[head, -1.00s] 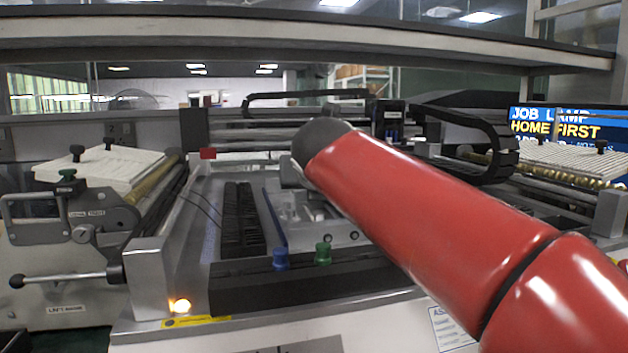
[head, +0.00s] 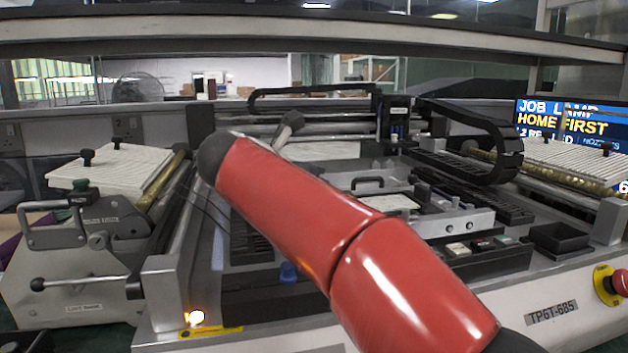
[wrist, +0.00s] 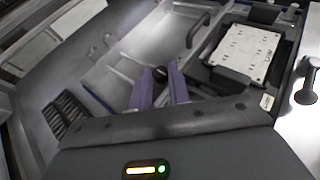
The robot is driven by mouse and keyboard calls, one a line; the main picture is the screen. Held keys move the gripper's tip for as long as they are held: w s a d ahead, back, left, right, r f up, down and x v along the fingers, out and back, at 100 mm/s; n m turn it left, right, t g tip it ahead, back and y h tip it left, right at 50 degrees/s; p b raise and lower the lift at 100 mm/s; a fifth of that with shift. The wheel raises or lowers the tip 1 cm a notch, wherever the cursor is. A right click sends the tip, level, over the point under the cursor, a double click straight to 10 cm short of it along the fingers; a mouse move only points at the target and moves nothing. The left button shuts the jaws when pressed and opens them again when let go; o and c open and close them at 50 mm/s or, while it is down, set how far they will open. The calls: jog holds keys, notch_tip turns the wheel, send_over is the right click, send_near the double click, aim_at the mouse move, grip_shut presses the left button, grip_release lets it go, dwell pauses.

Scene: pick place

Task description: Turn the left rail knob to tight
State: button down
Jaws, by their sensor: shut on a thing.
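My gripper (wrist: 158,79) shows in the wrist view with its two purple-grey fingers closed around a small dark knob (wrist: 160,72). Only the top of that knob shows between the fingertips, so I cannot read its setting. I cannot tell for certain that it is the left rail knob. In the head view, my red arm crosses the machine and my gripper cannot be made out. A blue knob (head: 288,271) shows on the machine's front, partly covered by the arm.
A unit at the left has a lever with a black ball (head: 38,284) and a white ribbed top (head: 120,165). A white plate (wrist: 246,53) lies near a black handle (wrist: 197,29). A red stop button (head: 619,283) is at the right. A shelf (head: 300,38) spans above.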

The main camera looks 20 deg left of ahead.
jog(key=shift+a+m+h, duration=0.15)
jog(key=shift+m+h, duration=0.35)
jog(key=shift+g, duration=0.3)
jog(key=c, duration=1.3)
grip_release()
jog(key=shift+v, duration=3.85)
jog(key=shift+a+f, duration=0.1)
